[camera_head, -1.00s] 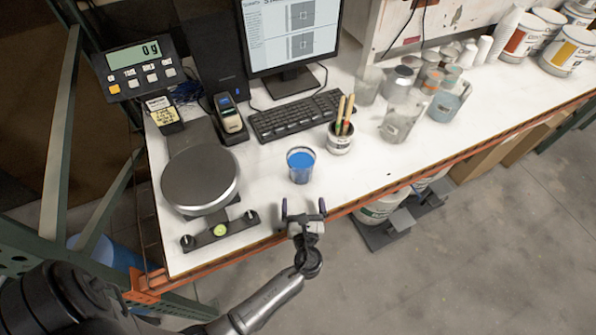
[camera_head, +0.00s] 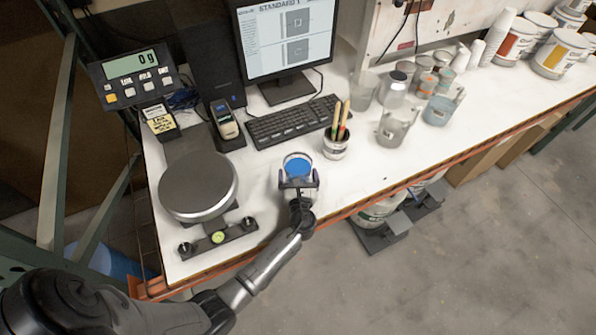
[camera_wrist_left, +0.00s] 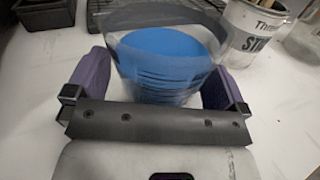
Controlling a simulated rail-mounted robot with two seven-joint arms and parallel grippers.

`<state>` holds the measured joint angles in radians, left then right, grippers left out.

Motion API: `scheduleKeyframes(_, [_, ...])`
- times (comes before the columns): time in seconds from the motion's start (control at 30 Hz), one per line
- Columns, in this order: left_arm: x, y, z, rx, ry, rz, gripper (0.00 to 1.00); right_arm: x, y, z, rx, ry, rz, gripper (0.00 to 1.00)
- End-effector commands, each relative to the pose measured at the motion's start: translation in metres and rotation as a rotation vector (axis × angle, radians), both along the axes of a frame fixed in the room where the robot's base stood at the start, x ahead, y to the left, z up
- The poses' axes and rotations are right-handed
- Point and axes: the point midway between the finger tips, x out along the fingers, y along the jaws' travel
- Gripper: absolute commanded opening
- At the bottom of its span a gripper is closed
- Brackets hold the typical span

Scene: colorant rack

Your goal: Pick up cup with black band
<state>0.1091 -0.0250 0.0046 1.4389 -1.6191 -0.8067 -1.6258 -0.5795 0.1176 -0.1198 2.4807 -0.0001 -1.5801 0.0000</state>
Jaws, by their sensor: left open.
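A clear cup with blue contents (camera_head: 297,164) stands on the white table in front of the keyboard. It also shows in the wrist view (camera_wrist_left: 165,55), between the two purple finger pads. I cannot make out a black band on it. My left gripper (camera_head: 299,181) is open, with one finger on each side of the cup; gaps show beside the cup in the wrist view (camera_wrist_left: 157,85). The gripper's body hides the cup's lower front. My right gripper is not in view.
A pot of sticks (camera_head: 335,147) stands close to the right of the cup, and the keyboard (camera_head: 295,120) lies behind. A round scale (camera_head: 198,185) is on the left. Clear beakers (camera_head: 393,128) and several small cans stand further right. The table's front edge is close.

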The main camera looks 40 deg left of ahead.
Motion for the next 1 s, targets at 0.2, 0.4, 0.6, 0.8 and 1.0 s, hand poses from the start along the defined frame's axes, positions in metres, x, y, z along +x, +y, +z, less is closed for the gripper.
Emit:
scheduleKeyframes(0.2, [0.0071,0.0070,-0.0004,-0.001,0.001,-0.001,1.00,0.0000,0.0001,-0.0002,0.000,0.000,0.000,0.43])
scheduleKeyframes(0.4, [0.0070,0.0072,-0.0004,-0.001,0.001,0.000,0.99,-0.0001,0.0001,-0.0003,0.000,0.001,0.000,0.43])
scheduleKeyframes(0.6, [0.0067,0.0071,-0.0005,-0.001,0.001,0.000,0.80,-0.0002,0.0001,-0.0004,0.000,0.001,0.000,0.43])
scheduleKeyframes(0.8, [0.0067,0.0070,-0.0005,-0.001,0.001,0.000,0.61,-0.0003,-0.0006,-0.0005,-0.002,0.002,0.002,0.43])
scheduleKeyframes(1.0, [0.0070,0.0070,0.0005,0.001,-0.001,0.000,0.56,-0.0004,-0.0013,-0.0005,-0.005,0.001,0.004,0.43])
